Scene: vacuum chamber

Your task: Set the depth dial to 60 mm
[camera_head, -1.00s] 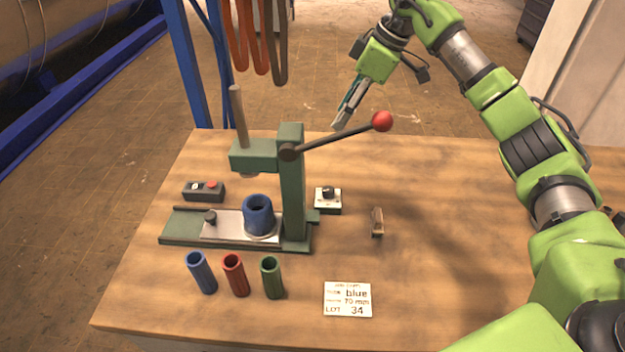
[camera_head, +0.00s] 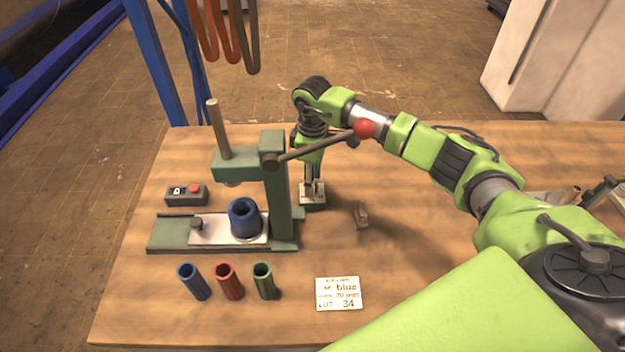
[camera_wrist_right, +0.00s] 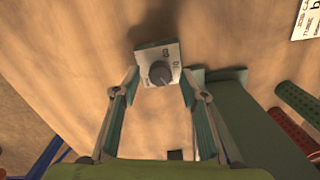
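The depth dial (camera_head: 318,205) is a small box with a pale top beside the press, largely covered by my right gripper in the head view. In the right wrist view the dial (camera_wrist_right: 160,73) shows a dark round knob on a pale square plate with small printed numbers. Its exact setting is too small to read surely. My right gripper (camera_head: 312,184) points down over the dial. In the wrist view the right gripper (camera_wrist_right: 160,78) is open, with a finger on either side of the plate and nothing held. My left gripper is not in view.
The green press (camera_head: 275,190) with its red-knobbed lever (camera_head: 364,128) stands close left of my right gripper. A blue cup (camera_head: 244,216) sits on its slide. Blue, red and green tubes (camera_head: 229,282) and a card (camera_head: 338,293) reading blue, 70 mm, lie in front.

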